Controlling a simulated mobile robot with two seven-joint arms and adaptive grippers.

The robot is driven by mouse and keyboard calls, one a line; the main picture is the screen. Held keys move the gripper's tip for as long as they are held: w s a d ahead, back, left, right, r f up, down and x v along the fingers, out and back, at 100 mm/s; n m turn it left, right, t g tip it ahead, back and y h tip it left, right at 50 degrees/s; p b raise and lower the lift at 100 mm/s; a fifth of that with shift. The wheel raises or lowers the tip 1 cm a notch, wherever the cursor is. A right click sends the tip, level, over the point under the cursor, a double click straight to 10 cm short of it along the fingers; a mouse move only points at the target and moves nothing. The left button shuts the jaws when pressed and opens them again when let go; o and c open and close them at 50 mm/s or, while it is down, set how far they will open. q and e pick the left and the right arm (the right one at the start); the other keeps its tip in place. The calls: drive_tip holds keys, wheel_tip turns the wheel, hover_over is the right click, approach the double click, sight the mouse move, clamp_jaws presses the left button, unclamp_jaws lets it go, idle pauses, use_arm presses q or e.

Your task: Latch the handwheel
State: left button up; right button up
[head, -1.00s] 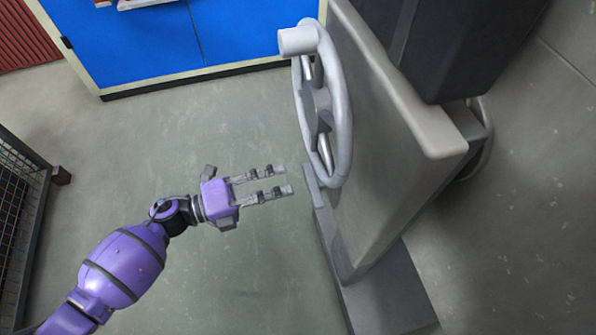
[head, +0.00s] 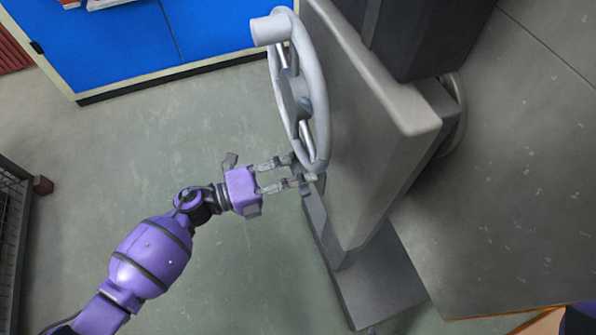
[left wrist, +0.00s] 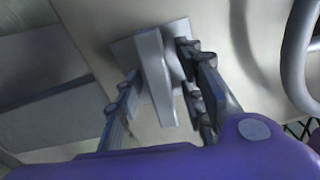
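The grey handwheel (head: 318,130) stands on the side of a pale upright panel (head: 375,110), with a cylindrical knob (head: 270,28) at its top. Its rim (left wrist: 297,60) curves along the right of the left wrist view. A grey latch lever (left wrist: 155,78) on a small square plate stands out from the panel. My left gripper (head: 300,170) is at the lower rim of the wheel in the head view. In the left wrist view its open fingers (left wrist: 162,68) stand on either side of the lever. Whether the right-hand fingers touch it is unclear. My right gripper is not in view.
The panel stands on a grey base (head: 375,285). A dark box (head: 425,35) is behind the panel. A blue cabinet (head: 120,45) stands at the back, and a wire cage (head: 15,225) at the left. The floor between is clear.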

use_arm(q)
drive_tip(key=c, duration=0.8)
clamp_jaws()
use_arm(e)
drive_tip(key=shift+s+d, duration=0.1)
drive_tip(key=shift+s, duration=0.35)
use_arm(q)
drive_tip(key=shift+r+n+p, duration=0.1)
drive_tip(key=shift+n+p, duration=0.45)
drive_tip(key=shift+n, duration=0.05)
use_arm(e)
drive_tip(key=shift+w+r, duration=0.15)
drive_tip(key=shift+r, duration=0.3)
use_arm(q)
drive_tip(key=o, duration=0.5)
unclamp_jaws()
drive_tip(key=o, duration=0.3)
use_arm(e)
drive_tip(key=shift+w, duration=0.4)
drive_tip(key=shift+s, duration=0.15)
